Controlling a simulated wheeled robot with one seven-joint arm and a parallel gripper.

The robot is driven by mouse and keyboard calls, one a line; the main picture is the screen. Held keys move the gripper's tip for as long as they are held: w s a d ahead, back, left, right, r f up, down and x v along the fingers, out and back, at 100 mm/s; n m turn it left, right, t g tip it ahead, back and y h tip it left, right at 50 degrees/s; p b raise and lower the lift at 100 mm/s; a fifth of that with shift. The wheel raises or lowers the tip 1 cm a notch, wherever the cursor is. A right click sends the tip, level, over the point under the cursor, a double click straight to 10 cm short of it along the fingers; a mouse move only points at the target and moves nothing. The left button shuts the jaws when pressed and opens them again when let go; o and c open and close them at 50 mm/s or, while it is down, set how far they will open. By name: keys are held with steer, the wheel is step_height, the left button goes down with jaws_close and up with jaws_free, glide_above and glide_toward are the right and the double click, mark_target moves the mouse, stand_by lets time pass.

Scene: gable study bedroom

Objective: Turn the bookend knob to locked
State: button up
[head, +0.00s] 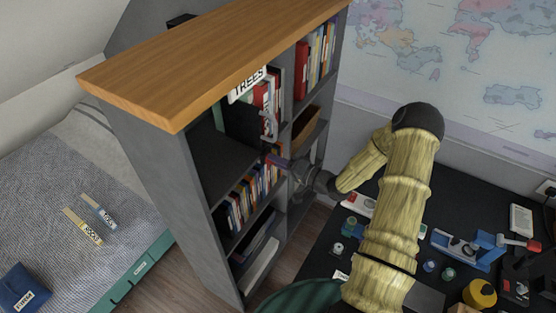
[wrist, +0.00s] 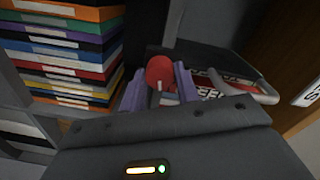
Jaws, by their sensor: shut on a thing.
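My gripper (head: 277,161) reaches into the bookshelf from its right side in the head view. In the wrist view its two purple fingers (wrist: 160,88) stand either side of a round red knob (wrist: 159,68) with a pale line on it, and are shut on it. Dark, upright panels beside the knob look like the bookend (wrist: 208,55); a dark panel (head: 243,121) also shows on the upper shelf in the head view. I cannot read any lock marking, and the knob is hidden in the head view.
The grey bookshelf (head: 158,160) has a wooden top (head: 210,60) and a "TREES" sign (head: 247,84). Several coloured books (wrist: 65,50) fill the left of the wrist view. A curved grey handle (wrist: 243,92) lies right of the knob. A cluttered black desk (head: 450,215) stands below my arm.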

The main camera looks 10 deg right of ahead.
steer(key=shift+m, duration=1.2)
steer(key=shift+p, duration=0.3)
steer(key=o, duration=1)
steer(key=shift+c, duration=0.2)
steer(key=b+v, duration=0.4)
steer(key=v, duration=1.3)
steer(key=shift+s+d, duration=0.2)
steer(key=shift+w+f, duration=0.1)
